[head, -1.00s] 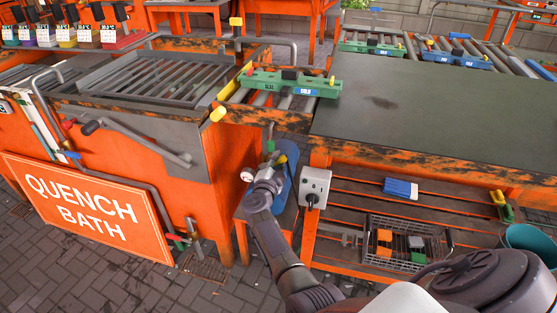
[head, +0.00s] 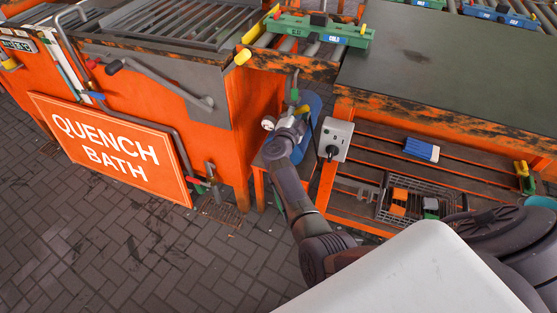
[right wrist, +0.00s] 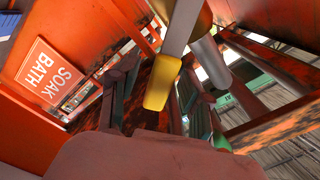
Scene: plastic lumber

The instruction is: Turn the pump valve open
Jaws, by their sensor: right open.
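The pump is a blue body (head: 313,103) standing on a small orange stand between the quench bath and the workbench. Its valve lever has a yellow grip (head: 302,110), mostly hidden behind my right gripper in the head view. My right gripper (head: 294,117) is open at the pump, close to this lever. In the right wrist view the grey lever with its yellow end (right wrist: 160,84) hangs down in front of the two dark fingers (right wrist: 152,98). I cannot tell whether the fingers touch it. A round white gauge (head: 268,123) sits left of the gripper. My left gripper is out of view.
The orange quench bath (head: 215,130) with its sign (head: 105,147) stands left. A grey switch box (head: 336,139) is fixed to the bench leg just right of the pump. A wire basket (head: 372,212) sits on the bench's lower shelf. Paved floor lies open at front left.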

